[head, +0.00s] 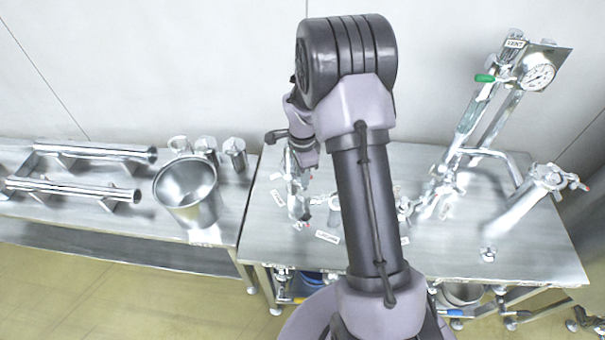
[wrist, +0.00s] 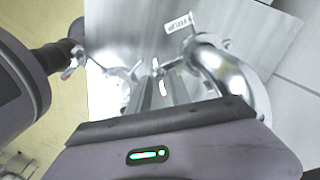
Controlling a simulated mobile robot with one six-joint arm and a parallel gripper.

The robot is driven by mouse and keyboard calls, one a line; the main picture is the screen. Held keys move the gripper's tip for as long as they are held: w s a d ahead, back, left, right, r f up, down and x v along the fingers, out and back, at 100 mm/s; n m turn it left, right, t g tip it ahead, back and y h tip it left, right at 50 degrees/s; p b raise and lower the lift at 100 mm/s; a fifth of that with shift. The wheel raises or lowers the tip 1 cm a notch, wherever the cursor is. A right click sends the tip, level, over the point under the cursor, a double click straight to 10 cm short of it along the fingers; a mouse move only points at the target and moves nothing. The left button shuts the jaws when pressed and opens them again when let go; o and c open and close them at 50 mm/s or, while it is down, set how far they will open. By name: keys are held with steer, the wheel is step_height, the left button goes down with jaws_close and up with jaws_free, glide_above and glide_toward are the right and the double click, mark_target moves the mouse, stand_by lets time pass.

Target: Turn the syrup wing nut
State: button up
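In the wrist view a white tag reading SYRUP (wrist: 179,23) lies on the metal table. Just below it a small wing-shaped part (wrist: 190,42), likely the syrup wing nut, sits at the upper end of a shiny bent pipe (wrist: 232,80). My gripper (wrist: 158,88) shows at the lower middle, left of the pipe and below the tag. Its finger area is cluttered with reflections, so I cannot tell whether it is open or shut. In the head view my arm hangs over upright metal fittings (head: 296,190) on the left of the table; the nut cannot be made out there.
A bucket (head: 188,195) and pipe racks (head: 95,150) stand on the left bench. The table's front right is fairly clear.

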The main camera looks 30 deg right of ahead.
jaws_close()
steer(key=shift+f+n, duration=0.1)
steer(key=shift+n, duration=0.4)
steer(key=shift+n+b, duration=0.4)
steer(key=shift+n, duration=0.7)
steer(key=shift+o, duration=1.1)
jaws_free()
